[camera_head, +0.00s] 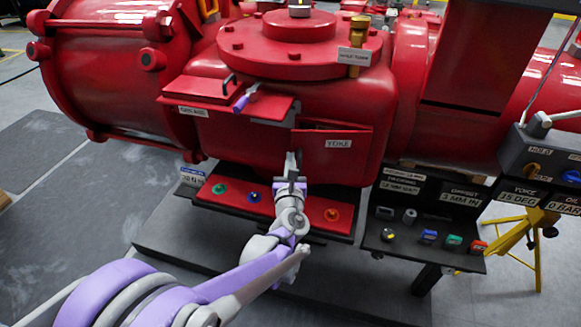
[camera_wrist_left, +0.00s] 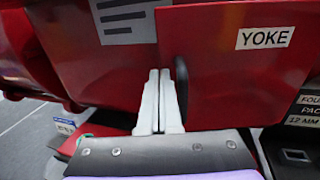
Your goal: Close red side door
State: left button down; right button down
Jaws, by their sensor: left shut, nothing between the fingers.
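The red side door (camera_head: 350,145) with a YOKE label is on the front of the red valve housing. It stands a little proud of the housing, seemingly ajar; the exact gap is hard to tell. In the left wrist view the door (camera_wrist_left: 235,75) fills the right side, its free edge left of a black handle (camera_wrist_left: 182,82). My left gripper (camera_head: 291,160) is in front of the door's left edge. In the wrist view its pale fingers (camera_wrist_left: 160,78) are shut and empty, just left of the handle. Contact with the door cannot be told. My right gripper is not in view.
A red lid or shelf (camera_head: 230,100) juts out above left of the door. Below, a red panel (camera_head: 325,213) carries coloured knobs. A black control panel (camera_head: 425,235) stands to the right, and a yellow stand (camera_head: 530,240) beyond it. Open grey floor lies at left.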

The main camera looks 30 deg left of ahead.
pick_arm(q)
jog(key=x, duration=0.6)
jog(key=shift+w+a+p, duration=0.2)
jog(key=shift+a+p, duration=0.05)
jog(key=shift+p, duration=0.1)
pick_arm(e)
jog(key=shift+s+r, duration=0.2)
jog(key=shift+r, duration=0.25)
pick_arm(q)
jog(key=shift+r, duration=0.2)
